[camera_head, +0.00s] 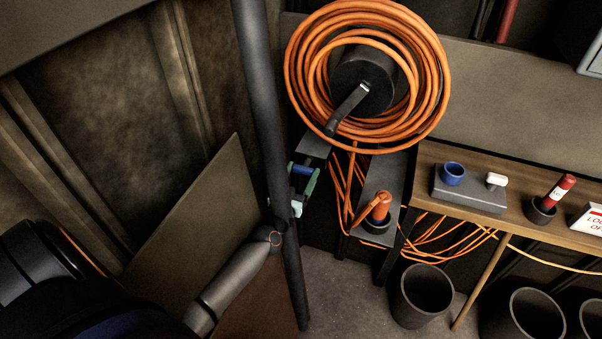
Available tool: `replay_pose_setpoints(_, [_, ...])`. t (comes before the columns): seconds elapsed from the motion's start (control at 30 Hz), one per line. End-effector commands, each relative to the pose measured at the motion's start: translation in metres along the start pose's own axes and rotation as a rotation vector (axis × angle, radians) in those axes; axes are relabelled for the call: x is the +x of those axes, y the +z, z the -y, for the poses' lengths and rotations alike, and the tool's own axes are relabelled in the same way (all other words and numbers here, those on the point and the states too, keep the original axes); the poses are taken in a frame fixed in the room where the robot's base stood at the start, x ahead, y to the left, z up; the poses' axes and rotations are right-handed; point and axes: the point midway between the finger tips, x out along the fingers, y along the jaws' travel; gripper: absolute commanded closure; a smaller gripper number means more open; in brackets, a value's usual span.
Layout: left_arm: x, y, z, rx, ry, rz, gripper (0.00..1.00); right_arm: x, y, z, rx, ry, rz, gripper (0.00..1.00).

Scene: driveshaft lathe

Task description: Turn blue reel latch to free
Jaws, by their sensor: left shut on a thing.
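The cable reel (366,80) hangs at the top middle, wound with orange cable (431,85), its black crank handle (347,110) pointing down and left. The small blue latch (300,169) is below and left of the reel, by a dark bracket (314,146). My left gripper (305,180), with teal fingers, is at the blue latch and shut on it. A dark post crosses in front of the wrist and hides part of it. The latch's exact angle is too small to tell. My right gripper is not in view.
The dark post (266,110) stands close to my left arm. An orange plug (380,208) sits on a grey panel below the reel. A wooden bench (520,222) at right holds a grey block (468,196) and a red cylinder (558,190). Black bins (421,297) stand below.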

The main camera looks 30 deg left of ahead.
Motion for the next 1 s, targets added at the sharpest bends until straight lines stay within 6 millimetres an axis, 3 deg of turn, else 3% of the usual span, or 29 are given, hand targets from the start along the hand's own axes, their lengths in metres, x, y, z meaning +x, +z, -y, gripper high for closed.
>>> replay_pose_setpoints(0.1, [-0.0002,0.0003,0.0001,0.0,-0.001,0.0,0.81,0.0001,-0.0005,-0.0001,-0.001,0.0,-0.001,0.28])
replay_pose_setpoints(0.47, [-0.0003,0.0004,0.0002,-0.079,-0.001,0.0,0.81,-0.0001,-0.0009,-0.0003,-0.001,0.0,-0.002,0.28])
replay_pose_setpoints(1.0, [-0.0003,0.0011,0.0012,-0.537,0.0,0.0,0.81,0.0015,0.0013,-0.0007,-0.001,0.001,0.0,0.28])
